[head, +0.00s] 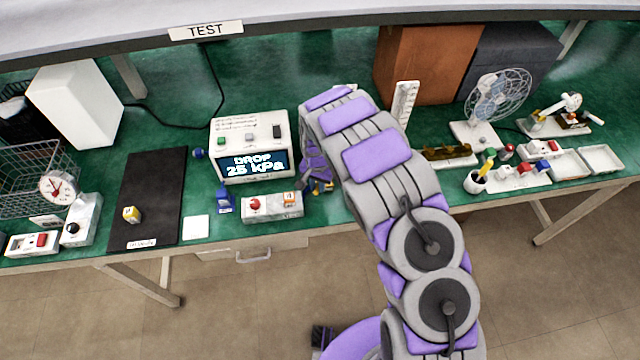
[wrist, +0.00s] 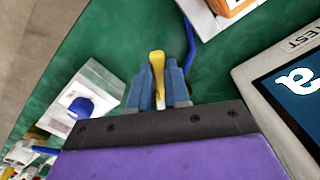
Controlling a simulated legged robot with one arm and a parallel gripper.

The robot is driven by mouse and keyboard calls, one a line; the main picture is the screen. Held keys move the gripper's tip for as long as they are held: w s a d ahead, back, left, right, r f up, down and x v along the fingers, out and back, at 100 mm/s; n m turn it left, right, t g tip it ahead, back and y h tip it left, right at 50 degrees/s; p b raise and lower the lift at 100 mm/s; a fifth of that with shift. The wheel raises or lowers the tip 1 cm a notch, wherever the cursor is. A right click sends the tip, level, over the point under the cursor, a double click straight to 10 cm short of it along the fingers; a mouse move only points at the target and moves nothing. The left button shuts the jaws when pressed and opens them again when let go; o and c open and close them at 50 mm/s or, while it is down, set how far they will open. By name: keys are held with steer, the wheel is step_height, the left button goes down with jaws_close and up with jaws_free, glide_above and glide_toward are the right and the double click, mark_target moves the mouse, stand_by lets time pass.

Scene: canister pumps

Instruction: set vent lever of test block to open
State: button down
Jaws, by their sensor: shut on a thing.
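My gripper (wrist: 160,85) is shut on a narrow yellow lever-like piece (wrist: 157,62), with one blue finger on each side. What the piece is fixed to is hidden by the fingers, and I cannot tell its lever position. In the head view my gripper (head: 318,182) is low over the bench, just right of a pale block with a red knob (head: 257,207) and an orange square. A pale block with an orange square (wrist: 222,12) is at the top of the wrist view. A white block with a blue knob (wrist: 90,92) lies left of the fingers.
A display unit (head: 252,148) reading "DROP 25 kPa" stands behind the pale block; its corner fills the wrist view's right side. A blue hose (wrist: 190,45) runs beside the fingers. A black mat (head: 150,195) lies left. The bench's front edge is close.

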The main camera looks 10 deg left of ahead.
steer(key=shift+s+a+f, duration=0.1)
steer(key=shift+s, duration=0.15)
steer(key=c, duration=1.3)
jaws_free()
steer(key=shift+a, duration=0.1)
steer(key=shift+c, duration=0.2)
steer(key=shift+o, duration=1.3)
steer(key=shift+w+a, duration=0.1)
steer(key=shift+r, duration=0.2)
steer(key=shift+r, duration=0.25)
step_height(320, 180, up, 16)
steer(key=p, duration=0.2)
steer(key=shift+r, duration=0.25)
steer(key=shift+w, duration=0.1)
